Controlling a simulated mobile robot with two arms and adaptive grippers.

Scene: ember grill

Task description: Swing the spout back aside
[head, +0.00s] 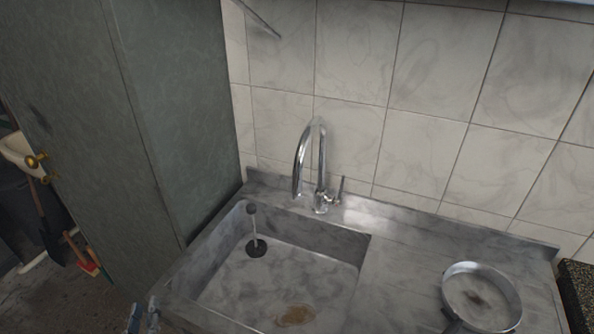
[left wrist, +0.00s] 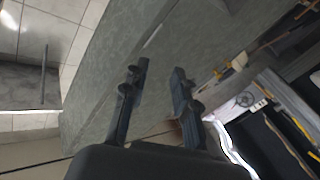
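The chrome spout (head: 300,160) arches up from the faucet base (head: 321,203) behind the sink. Its open end points left and hangs near the back rim of the basin (head: 225,290). A small lever (head: 340,190) stands up at the right of the base. My left gripper (head: 144,316) shows only at the bottom edge in the head view, left of the sink and well apart from the spout. In the left wrist view its two dark fingers (left wrist: 160,78) are spread with nothing between them. My right gripper is not in view.
A tall green-grey cabinet (head: 180,110) stands left of the sink. A round metal pan (head: 482,297) sits on the counter at the right. A brown stain (head: 296,316) marks the basin floor. The counter (head: 395,275) between basin and pan is clear. A tiled wall (head: 420,150) is behind.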

